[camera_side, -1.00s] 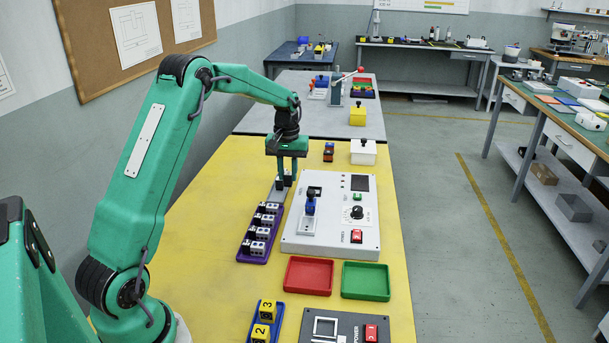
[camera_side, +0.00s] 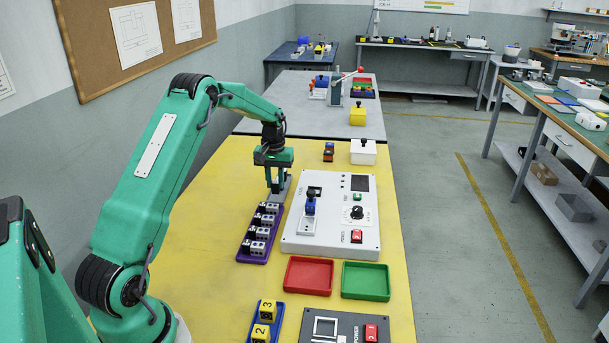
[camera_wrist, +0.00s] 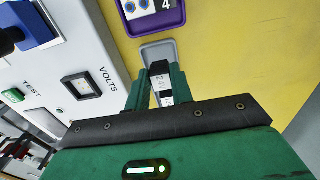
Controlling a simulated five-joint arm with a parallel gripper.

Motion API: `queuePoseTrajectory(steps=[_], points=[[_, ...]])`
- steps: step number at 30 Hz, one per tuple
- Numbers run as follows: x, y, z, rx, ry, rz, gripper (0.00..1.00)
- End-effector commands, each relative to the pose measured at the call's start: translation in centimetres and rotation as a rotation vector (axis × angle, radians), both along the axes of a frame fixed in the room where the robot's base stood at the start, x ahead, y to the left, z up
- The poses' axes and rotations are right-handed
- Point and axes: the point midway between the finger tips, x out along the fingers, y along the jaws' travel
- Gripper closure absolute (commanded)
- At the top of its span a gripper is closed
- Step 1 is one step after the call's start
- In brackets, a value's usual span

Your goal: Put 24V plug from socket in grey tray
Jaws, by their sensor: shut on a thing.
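The 24V plug (camera_wrist: 161,84), a black and white block with a partly readable label, sits between the fingers of my gripper (camera_wrist: 152,92) in the wrist view. My gripper (camera_side: 276,188) is shut on it and points down, left of the white panel box. The grey tray (camera_wrist: 157,51) shows just beyond the plug in the wrist view, and in the side view it lies beside the fingers (camera_side: 285,186). The plug overlaps the tray in the wrist view; I cannot tell whether it touches the tray floor. My fingers largely hide the plug in the side view.
A purple rack (camera_side: 246,254) with several plugs adjoins the grey tray's near end. The white panel box (camera_side: 337,243), carrying a blue-handled part (camera_side: 310,204), stands close on the right. Red (camera_side: 308,276) and green trays (camera_side: 366,281) lie nearer. Yellow table left of the rack is clear.

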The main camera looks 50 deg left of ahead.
Motion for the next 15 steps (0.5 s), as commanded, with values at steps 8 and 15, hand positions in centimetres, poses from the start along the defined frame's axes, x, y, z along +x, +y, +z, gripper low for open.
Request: queuePoseTrajectory(steps=[8, 15], points=[[0.0, 0.0, -2.0, -0.001, 0.001, 0.000, 0.99], [0.0, 0.0, -2.0, 0.000, 0.000, 0.000, 0.99]])
